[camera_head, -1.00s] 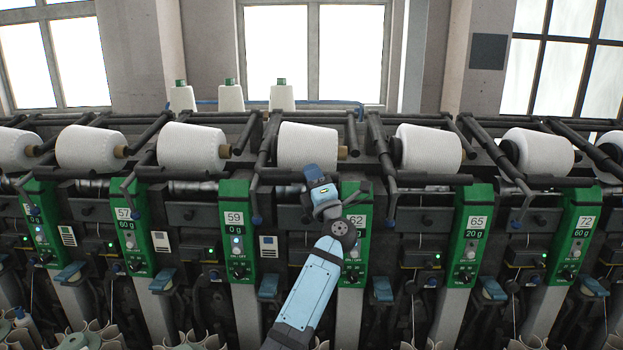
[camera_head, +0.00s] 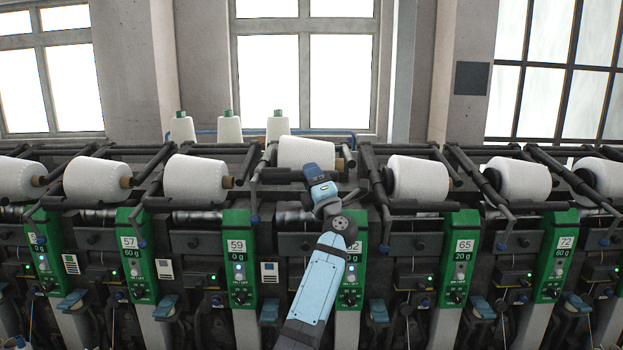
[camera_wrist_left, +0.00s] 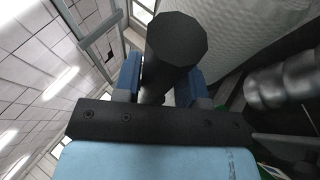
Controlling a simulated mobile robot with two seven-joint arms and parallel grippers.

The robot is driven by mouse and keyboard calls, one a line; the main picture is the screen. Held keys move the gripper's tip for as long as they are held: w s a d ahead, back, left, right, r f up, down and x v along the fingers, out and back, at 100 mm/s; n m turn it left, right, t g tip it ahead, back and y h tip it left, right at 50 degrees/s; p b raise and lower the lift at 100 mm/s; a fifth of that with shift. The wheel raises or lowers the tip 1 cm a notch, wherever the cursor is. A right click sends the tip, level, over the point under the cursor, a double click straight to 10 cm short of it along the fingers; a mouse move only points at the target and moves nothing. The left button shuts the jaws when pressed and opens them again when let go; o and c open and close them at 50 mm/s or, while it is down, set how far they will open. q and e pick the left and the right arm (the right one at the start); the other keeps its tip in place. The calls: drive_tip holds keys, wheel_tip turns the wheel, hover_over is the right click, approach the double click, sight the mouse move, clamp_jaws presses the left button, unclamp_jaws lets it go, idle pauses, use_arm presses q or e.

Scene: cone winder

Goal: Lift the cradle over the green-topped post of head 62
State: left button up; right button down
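The green-topped post (camera_head: 352,272) of head 62 stands below and behind my left arm, its label partly covered. The cradle (camera_head: 274,174) of head 62 is a black frame carrying a white yarn cone (camera_head: 305,152). Cradle and cone sit higher than those of the neighbouring heads. My left gripper (camera_head: 314,172) is at the cradle's front bar, above the post. In the left wrist view its blue fingers (camera_wrist_left: 163,85) lie on both sides of the cradle's black round handle (camera_wrist_left: 176,42) and appear closed on it. The fingertips are partly hidden. My right gripper is not in view.
Heads 59 (camera_head: 237,262) and 65 (camera_head: 461,262) flank head 62, with their cradles and cones (camera_head: 417,178) lower. Several spare cones (camera_head: 229,129) stand on top at the back. There is open air above the machine before the window.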

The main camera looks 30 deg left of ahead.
use_arm(q)
drive_tip(key=shift+o, duration=1)
drive_tip(key=shift+s+d+f, duration=0.1)
drive_tip(key=shift+d+f, duration=0.15)
drive_tip(key=b+v, duration=0.4)
drive_tip(key=v, duration=0.9)
drive_tip(key=shift+d, duration=0.1)
drive_tip(key=shift+s+d, duration=0.1)
